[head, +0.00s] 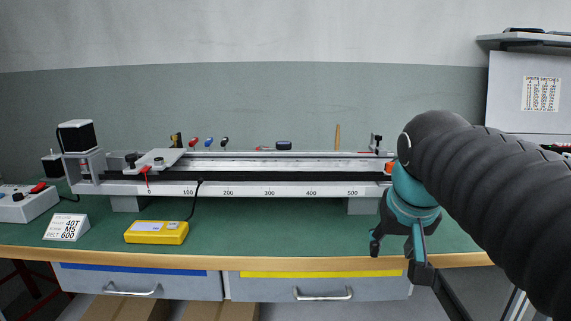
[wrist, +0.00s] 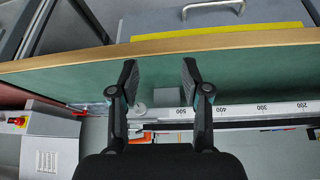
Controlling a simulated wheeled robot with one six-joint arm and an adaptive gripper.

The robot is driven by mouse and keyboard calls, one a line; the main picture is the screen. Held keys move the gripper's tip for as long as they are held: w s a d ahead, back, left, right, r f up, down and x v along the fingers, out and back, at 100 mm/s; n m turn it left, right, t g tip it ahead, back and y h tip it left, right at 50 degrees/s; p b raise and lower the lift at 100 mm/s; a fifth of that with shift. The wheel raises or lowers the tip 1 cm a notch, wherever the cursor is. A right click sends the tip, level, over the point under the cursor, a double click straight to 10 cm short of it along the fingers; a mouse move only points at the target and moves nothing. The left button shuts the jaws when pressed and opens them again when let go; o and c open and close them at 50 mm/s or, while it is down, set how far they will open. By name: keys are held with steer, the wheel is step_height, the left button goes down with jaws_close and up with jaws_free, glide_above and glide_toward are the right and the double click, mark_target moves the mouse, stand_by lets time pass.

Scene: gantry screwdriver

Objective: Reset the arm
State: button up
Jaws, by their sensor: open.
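My gripper (head: 398,262) is at the right front of the workbench in the head view, pointing down by the wooden front edge. In the wrist view my gripper (wrist: 158,80) shows two dark fingers spread apart with nothing between them. Behind the fingers there, the green bench top (wrist: 80,75) and the rail with its number scale (wrist: 245,110) show upside down. My dark, ribbed arm comes in from the right in the head view and hides the right end of the rail.
The long rail (head: 270,190) spans the bench, with a carriage (head: 158,160) and motor (head: 76,136) at its left end. A yellow meter (head: 156,232), a label card (head: 66,227) and a control box (head: 25,203) are on the left. The bench's middle front (head: 290,232) is clear.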

steer(key=s+a+f+n+y, duration=0.1)
steer(key=s+a+f, duration=0.1)
steer(key=s+f, duration=0.9)
step_height(320, 180, down, 3)
steer(key=shift+r, duration=0.2)
